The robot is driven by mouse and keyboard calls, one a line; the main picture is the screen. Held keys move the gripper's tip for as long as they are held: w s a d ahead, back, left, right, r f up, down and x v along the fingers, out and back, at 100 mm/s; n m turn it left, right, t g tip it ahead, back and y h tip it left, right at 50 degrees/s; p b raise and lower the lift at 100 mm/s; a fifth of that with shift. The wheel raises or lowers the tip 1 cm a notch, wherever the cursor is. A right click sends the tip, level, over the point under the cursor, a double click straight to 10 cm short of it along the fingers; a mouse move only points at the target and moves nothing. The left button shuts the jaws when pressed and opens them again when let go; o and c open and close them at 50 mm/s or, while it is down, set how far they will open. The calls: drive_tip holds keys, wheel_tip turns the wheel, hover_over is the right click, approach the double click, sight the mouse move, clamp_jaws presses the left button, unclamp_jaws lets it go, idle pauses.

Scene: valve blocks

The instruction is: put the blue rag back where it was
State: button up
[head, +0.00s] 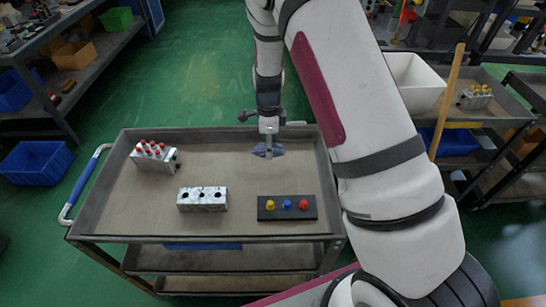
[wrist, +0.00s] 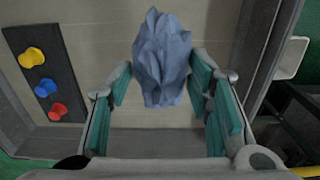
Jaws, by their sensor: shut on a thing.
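The blue rag (head: 262,151) is a crumpled grey-blue cloth at the far right part of the cart's top tray (head: 150,210). It also shows upright between my finger pads in the wrist view (wrist: 162,58). My gripper (head: 268,144) points down at the rag and is shut on it. In the wrist view my gripper (wrist: 161,85) has a teal pad on each side of the rag. I cannot tell whether the rag touches the tray floor.
A black plate with yellow, blue and red knobs (head: 287,207) lies at the front right of the tray. A metal block with holes (head: 202,199) is front centre, and a red-knobbed valve block (head: 155,156) is back left. The tray's middle is clear; raised rims surround it.

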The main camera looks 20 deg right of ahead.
sight(269, 164)
drive_tip(key=shift+f, duration=2.9)
drive_tip(key=shift+f, duration=0.1)
drive_tip(key=shift+f, duration=0.1)
drive_tip(key=o, duration=1)
